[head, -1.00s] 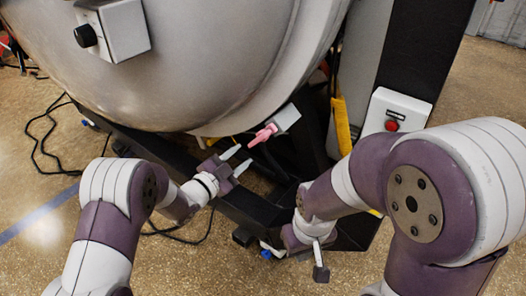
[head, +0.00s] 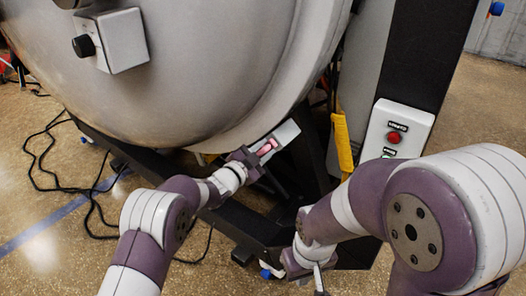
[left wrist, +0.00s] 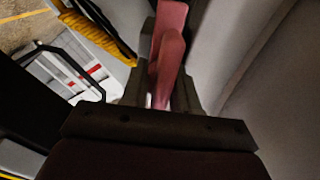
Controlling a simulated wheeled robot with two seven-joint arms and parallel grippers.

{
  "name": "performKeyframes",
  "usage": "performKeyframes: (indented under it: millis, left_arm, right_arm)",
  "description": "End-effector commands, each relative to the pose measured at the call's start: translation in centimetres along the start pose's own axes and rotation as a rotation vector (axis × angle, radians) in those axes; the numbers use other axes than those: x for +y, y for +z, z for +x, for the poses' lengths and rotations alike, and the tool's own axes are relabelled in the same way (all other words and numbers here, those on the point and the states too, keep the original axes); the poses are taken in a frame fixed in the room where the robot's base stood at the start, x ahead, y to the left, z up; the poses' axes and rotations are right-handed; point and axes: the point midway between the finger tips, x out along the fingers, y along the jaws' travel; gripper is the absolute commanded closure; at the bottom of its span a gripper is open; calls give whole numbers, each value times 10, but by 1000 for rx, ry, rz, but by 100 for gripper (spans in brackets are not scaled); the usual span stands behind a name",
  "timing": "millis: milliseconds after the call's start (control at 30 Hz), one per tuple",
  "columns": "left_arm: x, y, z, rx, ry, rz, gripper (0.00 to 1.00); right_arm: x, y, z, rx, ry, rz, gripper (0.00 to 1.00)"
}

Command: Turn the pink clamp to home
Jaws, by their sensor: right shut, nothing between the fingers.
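The pink clamp (head: 267,148) sits at the lower right rim of the big grey furnace vessel, beside a light grey block (head: 286,133). My left gripper (head: 259,155) is at the clamp, with its fingers on either side of it. In the left wrist view the clamp (left wrist: 168,55) stands between the two fingers (left wrist: 165,95). I cannot tell whether the fingers press on it. My right gripper (head: 319,284) is low at the bottom edge of the head view, partly cut off, shut and empty, apart from the clamp.
The vessel (head: 215,70) fills the upper left, with a grey box and black knob (head: 84,46). A dark frame (head: 235,222) runs below. A white panel with a red button (head: 394,138) and a yellow part (head: 342,145) stand right. Cables (head: 45,170) lie on the floor.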

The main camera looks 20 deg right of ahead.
Motion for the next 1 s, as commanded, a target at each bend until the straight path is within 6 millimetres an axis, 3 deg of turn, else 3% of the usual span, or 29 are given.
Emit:
performKeyframes:
  millis: [67, 467, 1000]
  left_arm:
    - [0, 0, 0, 0, 1, 0, 100]
    - [2, 2, 0, 0, 1, 65, 100]
    - [6, 5, 0, 1, -1, 520, 100]
  right_arm:
    - [0, 0, 0, 0, 0, 0, 100]
    - [0, 1, 8, 0, 0, 0, 100]
    - [0, 7, 56, 0, 0, 0, 100]
